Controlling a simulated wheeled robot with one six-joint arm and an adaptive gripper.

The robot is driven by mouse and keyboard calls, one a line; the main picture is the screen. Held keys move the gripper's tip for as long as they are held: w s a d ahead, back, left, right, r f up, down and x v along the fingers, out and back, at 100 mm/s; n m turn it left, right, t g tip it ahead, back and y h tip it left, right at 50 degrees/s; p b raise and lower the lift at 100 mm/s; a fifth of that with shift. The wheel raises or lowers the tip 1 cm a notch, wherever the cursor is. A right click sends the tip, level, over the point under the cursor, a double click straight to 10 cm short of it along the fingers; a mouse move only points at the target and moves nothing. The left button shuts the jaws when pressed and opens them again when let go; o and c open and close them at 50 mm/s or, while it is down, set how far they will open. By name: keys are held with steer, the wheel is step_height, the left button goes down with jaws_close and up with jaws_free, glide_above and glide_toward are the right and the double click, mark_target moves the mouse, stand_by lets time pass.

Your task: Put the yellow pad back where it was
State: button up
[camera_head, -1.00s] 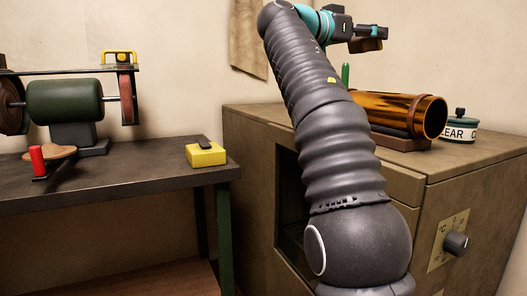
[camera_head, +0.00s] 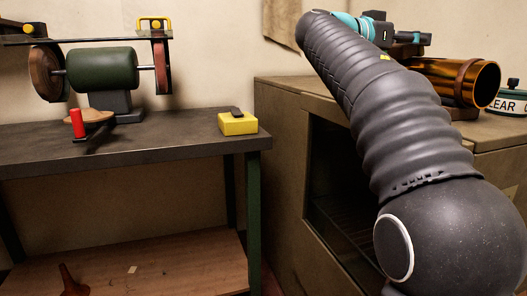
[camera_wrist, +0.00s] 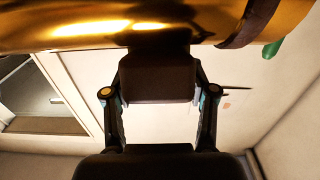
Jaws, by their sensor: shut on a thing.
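A yellow block (camera_head: 237,124) with a dark piece on top sits at the right end of the dark workbench; I cannot tell whether it is the task's pad. My gripper (camera_head: 412,38) is just behind and above the brass tube on the cabinet. In the wrist view my gripper (camera_wrist: 158,82) is shut on a dark block (camera_wrist: 158,78), which looked brown in the earlier head view. No yellow shows on this block. The brass tube (camera_wrist: 80,30) fills the top of the wrist view, close to the block; I cannot tell whether they touch.
The brass tube (camera_head: 430,72) lies on a cradle on the cabinet (camera_head: 290,100), with a labelled tin (camera_head: 511,100) at its right. The workbench (camera_head: 180,128) carries a green buffing machine (camera_head: 100,70) and a red-handled tool (camera_head: 78,123). Bare benchtop lies between tool and yellow block.

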steer(key=shift+s+d, duration=0.15)
steer(key=shift+d, duration=0.05)
steer(key=shift+s+d, duration=0.1)
steer(key=shift+s, duration=0.15)
steer(key=shift+c, duration=0.5)
steer(key=shift+a, duration=0.2)
